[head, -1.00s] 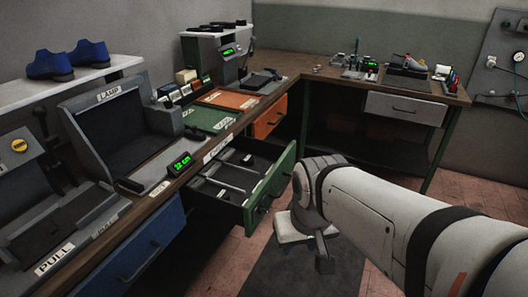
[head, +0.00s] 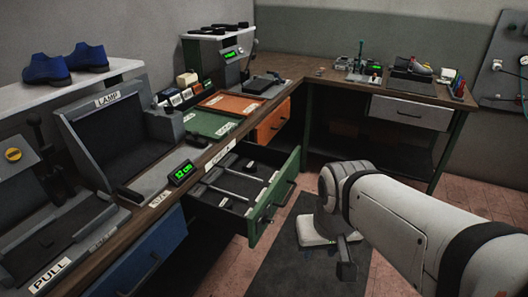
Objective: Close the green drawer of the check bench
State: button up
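The green drawer (head: 268,210) stands pulled out from under the wooden check bench (head: 208,158) in the middle of the view. Its front faces right and carries a dark bar handle. Its inside is dark with light grey dividers and small labels. My arm reaches in from the lower right. My gripper (head: 345,262) hangs below the wrist as a dark piece, to the right of the drawer front and apart from it. The wrist hides part of it, so I cannot tell whether the fingers are open or shut.
A shut blue drawer (head: 143,258) is left of the green one and an orange drawer (head: 272,121) is beyond it. Green and orange trays, a small green display (head: 182,173) and a lamp box (head: 122,135) stand on the bench. A dark floor mat (head: 290,262) lies before the drawer.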

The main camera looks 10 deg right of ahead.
aim_at(252, 196)
jog(key=i, duration=0.9)
jog(key=z, duration=0.05)
